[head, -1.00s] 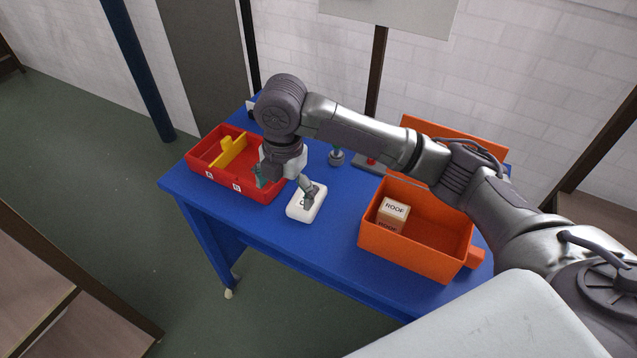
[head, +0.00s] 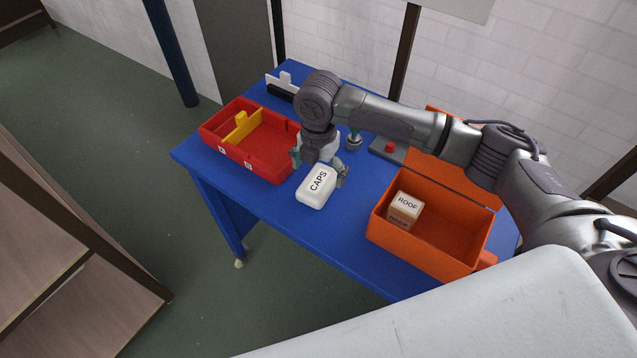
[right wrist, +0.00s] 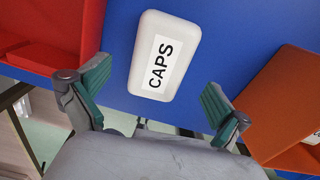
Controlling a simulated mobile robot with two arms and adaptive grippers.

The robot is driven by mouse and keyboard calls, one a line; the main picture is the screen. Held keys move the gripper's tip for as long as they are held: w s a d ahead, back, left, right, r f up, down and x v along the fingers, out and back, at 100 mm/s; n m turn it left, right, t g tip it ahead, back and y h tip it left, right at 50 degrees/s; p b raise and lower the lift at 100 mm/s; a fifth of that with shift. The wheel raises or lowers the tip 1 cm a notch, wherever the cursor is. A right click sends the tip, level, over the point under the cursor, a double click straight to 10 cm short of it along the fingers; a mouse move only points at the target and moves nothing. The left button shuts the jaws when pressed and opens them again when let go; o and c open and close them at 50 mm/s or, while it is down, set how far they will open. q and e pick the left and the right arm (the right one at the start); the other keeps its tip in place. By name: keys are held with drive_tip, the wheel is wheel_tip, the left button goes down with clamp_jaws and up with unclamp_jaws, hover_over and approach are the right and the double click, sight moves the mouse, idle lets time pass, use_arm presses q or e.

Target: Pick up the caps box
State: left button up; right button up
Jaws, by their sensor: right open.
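The caps box (head: 314,190) is a small white box with rounded corners and a CAPS label. It sits on the blue table between the red tray and the orange box. In the right wrist view the caps box (right wrist: 163,57) lies ahead of the fingertips, roughly midway between them. My right gripper (head: 320,163) is open and empty, just behind the box in the head view. Its two green-padded fingers also show spread wide in the right wrist view (right wrist: 157,97). I cannot tell the gap in height between fingers and box. My left gripper is not in view.
A red tray (head: 207,132) with a yellow divider stands left of the caps box. An open orange box (head: 413,255) holding a ROOF block (head: 405,207) stands to the right. A small metal part (head: 353,141) stands behind.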

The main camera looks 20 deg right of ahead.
sight(319, 181)
drive_tip(key=shift+f, duration=2)
drive_tip(key=c, duration=1.3)
